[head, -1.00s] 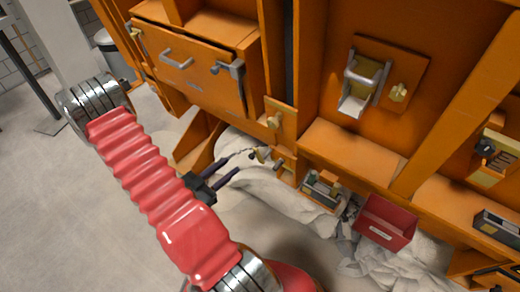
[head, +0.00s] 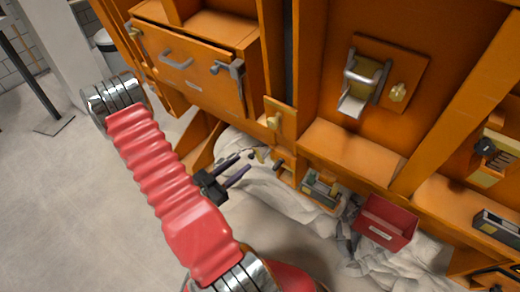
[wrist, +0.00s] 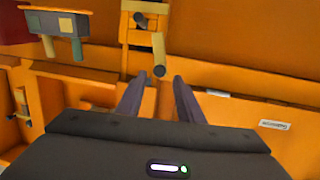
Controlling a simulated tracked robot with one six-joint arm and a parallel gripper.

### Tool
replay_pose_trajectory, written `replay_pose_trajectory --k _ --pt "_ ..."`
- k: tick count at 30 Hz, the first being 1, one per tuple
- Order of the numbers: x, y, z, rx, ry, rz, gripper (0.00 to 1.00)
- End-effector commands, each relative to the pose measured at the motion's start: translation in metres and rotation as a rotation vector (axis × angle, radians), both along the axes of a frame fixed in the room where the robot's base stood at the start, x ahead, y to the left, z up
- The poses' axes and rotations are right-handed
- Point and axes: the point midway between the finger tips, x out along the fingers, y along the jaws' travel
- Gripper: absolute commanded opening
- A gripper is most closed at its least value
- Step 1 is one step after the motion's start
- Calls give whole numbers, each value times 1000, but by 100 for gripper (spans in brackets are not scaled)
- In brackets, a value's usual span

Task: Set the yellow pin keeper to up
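A yellow lever (wrist: 158,52) with a dark round end, which looks like the pin keeper, hangs from an orange bracket (wrist: 126,60) in the wrist view. It points down in that picture, beside a grey pin (wrist: 140,18). In the head view the small bracket (head: 283,163) sits low on the orange frame; the lever's setting is hard to tell there. My gripper (head: 244,163) is open and empty, its dark fingers pointing at the bracket. In the wrist view my gripper (wrist: 158,80) has the lever's end just beyond and between its fingertips, apparently apart from them.
Above stand a drawer front (head: 190,65) with handles, a brass latch on a plate (head: 274,121) and a brass knob (head: 397,92) beside a grey bracket. A grey-and-yellow block (head: 322,188) and a red bin (head: 386,222) are to the right. Crumpled pale cloth (head: 283,200) lies below.

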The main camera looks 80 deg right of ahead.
Motion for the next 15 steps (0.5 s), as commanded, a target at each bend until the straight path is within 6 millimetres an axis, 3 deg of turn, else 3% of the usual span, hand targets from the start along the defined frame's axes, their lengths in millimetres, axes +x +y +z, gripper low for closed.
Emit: replay_pose_trajectory --k 15 --pt "-29 -46 0 -2 -1 -2 34"
